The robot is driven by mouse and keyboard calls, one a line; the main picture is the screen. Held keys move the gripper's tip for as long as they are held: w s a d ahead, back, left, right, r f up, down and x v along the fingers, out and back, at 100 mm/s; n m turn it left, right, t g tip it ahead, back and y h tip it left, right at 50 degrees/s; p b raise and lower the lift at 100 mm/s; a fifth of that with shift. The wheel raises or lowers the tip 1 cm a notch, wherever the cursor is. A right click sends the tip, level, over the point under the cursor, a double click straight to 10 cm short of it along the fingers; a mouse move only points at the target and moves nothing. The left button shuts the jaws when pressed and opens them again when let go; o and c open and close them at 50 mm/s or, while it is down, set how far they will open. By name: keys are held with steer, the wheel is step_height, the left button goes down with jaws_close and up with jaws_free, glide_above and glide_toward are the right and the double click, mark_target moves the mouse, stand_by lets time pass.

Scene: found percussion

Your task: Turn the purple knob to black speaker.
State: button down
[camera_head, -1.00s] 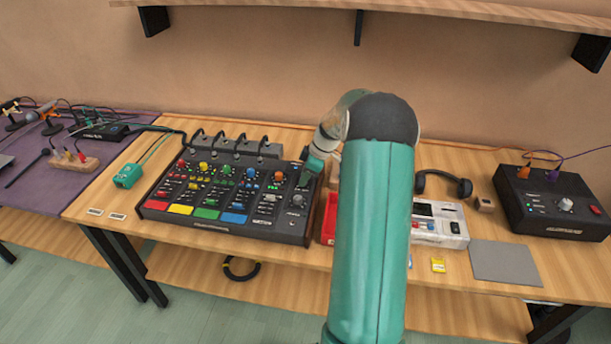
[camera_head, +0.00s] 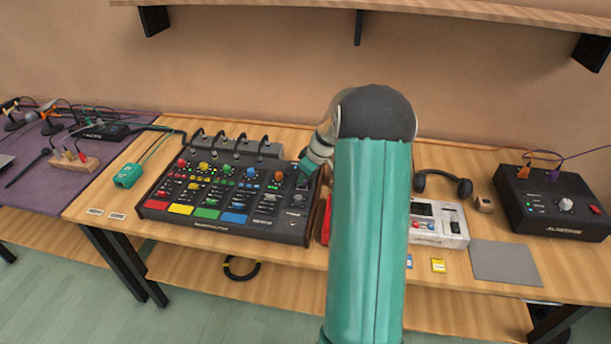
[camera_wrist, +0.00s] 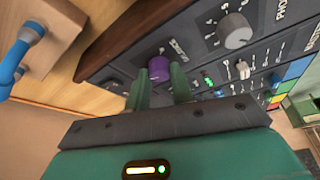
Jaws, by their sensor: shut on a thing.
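The purple knob (camera_wrist: 159,68) sits on the dark panel of the mixer in the wrist view. My gripper (camera_wrist: 160,80) has its two green fingers on either side of the knob, shut on it. Part of the knob shows beyond the fingertips. In the head view, my gripper is over the upper right corner of the black mixer (camera_head: 202,226), and the knob is hidden there. I cannot make out a mark for a black speaker near the knob.
A grey knob (camera_wrist: 234,30) and a white knob (camera_wrist: 242,69) stand close by on the panel. A black box (camera_head: 550,202) with a pale knob, headphones (camera_head: 443,183) and a grey-white device (camera_head: 440,224) are to the right. A green box (camera_head: 127,176) lies left.

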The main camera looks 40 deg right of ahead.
steer(key=m, duration=0.2)
steer(key=m+h, duration=0.1)
steer(key=shift+w+a+m+h, duration=0.1)
steer(key=shift+a+m+h, duration=0.1)
steer(key=shift+m+h, duration=0.15)
steer(key=m+h, duration=0.1)
steer(key=m, duration=0.2)
steer(key=shift+a+m, duration=0.15)
steer(key=shift+m, duration=0.2)
steer(key=m, duration=0.1)
steer(key=m+h, duration=0.1)
steer(key=m, duration=0.1)
steer(key=shift+w+m+g+h, duration=0.15)
steer(key=shift+m+g+h, duration=0.1)
steer(key=shift+m+g, duration=0.05)
steer(key=m+g+h, duration=0.1)
steer(key=m, duration=0.2)
steer(key=shift+a+m, duration=0.1)
steer(key=shift+m, duration=0.2)
steer(key=m+g, duration=0.1)
steer(key=m, duration=0.2)
steer(key=shift+w+m, duration=0.15)
steer(key=shift+m, duration=0.15)
steer(key=m+g, duration=0.2)
steer(key=m, duration=0.2)
steer(key=shift+h, duration=0.3)
